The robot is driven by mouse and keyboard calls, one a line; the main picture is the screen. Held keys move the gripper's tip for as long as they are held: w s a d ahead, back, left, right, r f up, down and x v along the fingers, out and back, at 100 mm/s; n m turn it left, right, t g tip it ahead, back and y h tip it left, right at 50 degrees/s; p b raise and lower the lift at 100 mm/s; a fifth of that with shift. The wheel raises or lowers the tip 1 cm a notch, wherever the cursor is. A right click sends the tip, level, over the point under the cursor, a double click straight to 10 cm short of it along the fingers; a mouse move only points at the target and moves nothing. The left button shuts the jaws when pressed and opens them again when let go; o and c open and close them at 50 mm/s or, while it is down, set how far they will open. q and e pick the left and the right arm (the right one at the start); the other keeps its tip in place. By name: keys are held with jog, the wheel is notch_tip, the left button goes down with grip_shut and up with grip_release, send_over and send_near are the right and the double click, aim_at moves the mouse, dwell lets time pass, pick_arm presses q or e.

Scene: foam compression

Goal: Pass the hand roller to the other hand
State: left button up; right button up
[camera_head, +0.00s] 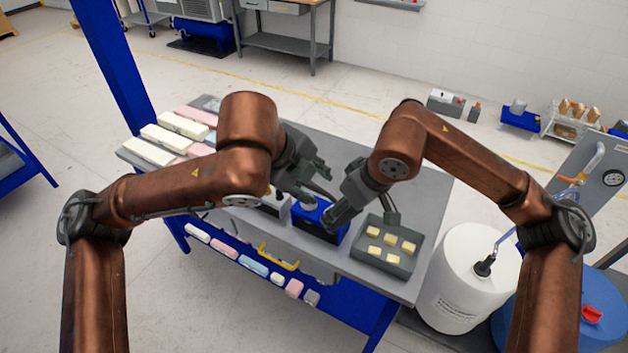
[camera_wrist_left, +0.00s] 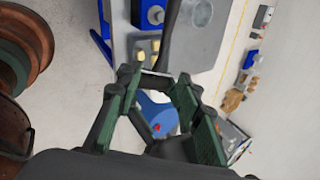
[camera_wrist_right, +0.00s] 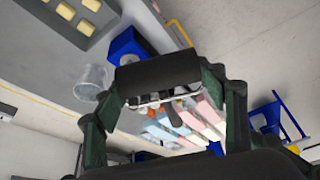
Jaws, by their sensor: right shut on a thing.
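The hand roller (camera_wrist_right: 158,73), a black cylinder with a thin metal frame, is between the fingers of my right gripper (camera_wrist_right: 165,95) in the right wrist view. My right gripper is shut on it; the fingers hide part of its handle. In the head view my right gripper (camera_head: 368,205) is above the table, tilted down to the left. My left gripper (camera_head: 322,182) is just left of it, its fingers apart and empty. In the left wrist view a gap shows between the left fingers (camera_wrist_left: 155,85), and a dark bar reaches toward them from above; I cannot tell if they touch.
Pale foam bars (camera_head: 150,152) lie at the left. A white drum (camera_head: 465,290) stands right of the table.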

aim_at(329, 196)
pick_arm(q)
jog(key=x, duration=1.1)
jog(key=shift+w+d+f, duration=0.1)
jog(key=shift+f, duration=0.05)
grip_shut()
pick_arm(e)
jog(key=o, duration=1.4)
